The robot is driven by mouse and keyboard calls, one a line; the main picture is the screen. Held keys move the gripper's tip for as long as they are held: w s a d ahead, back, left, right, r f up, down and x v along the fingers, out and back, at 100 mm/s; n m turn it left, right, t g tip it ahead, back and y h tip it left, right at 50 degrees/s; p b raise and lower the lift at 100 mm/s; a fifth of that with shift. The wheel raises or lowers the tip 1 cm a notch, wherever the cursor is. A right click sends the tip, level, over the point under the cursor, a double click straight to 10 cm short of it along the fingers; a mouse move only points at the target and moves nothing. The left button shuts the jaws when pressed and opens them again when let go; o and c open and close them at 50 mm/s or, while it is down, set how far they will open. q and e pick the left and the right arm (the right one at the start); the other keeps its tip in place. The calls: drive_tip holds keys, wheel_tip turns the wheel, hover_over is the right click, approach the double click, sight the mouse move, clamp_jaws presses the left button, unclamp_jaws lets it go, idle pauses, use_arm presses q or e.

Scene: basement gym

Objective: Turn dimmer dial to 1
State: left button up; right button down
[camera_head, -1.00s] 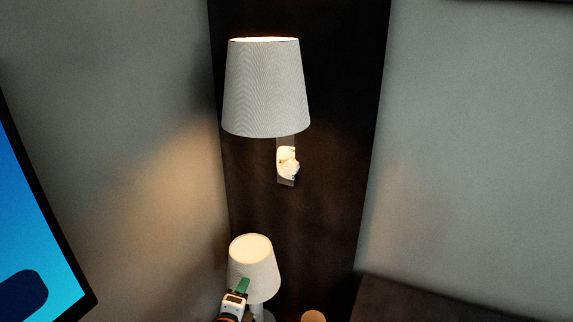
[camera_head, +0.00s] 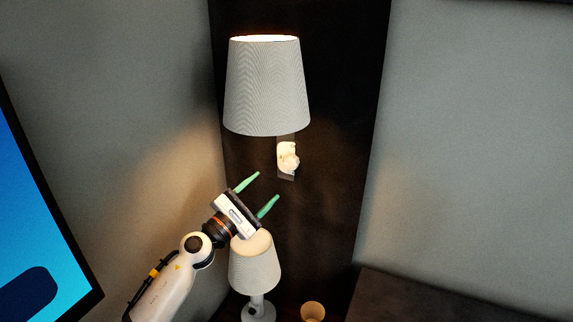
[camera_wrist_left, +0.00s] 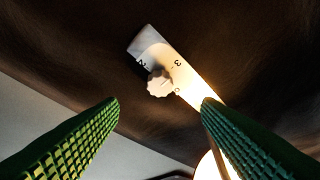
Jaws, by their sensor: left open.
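The white dimmer dial (camera_head: 290,161) sits on a pale plate on the dark wall panel, just below the wall lamp's shade (camera_head: 267,85). In the left wrist view the knobbed dial (camera_wrist_left: 159,83) shows ahead, between the finger lines, on a plate with a 3 and other small marks. Where the dial points is too small to tell. My left gripper (camera_head: 268,186) is open and empty, its green fingers apart, below and left of the dial and not touching it. My right gripper is not in view.
A lit table lamp (camera_head: 255,268) stands below my left gripper, close to the arm. A small round tan object (camera_head: 313,311) is right of its base. A screen (camera_head: 35,225) is at the left, and a dark surface (camera_head: 440,300) at lower right. The space right of the dial is clear.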

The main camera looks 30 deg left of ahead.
sight(289, 165)
use_arm(q)
drive_tip(key=p+x, duration=0.3)
drive_tip(key=x, duration=0.6)
drive_tip(key=shift+w+r, duration=0.1)
drive_tip(key=shift+r, duration=0.05)
drive_tip(key=shift+w+d, duration=0.1)
drive_tip(key=shift+w, duration=0.3)
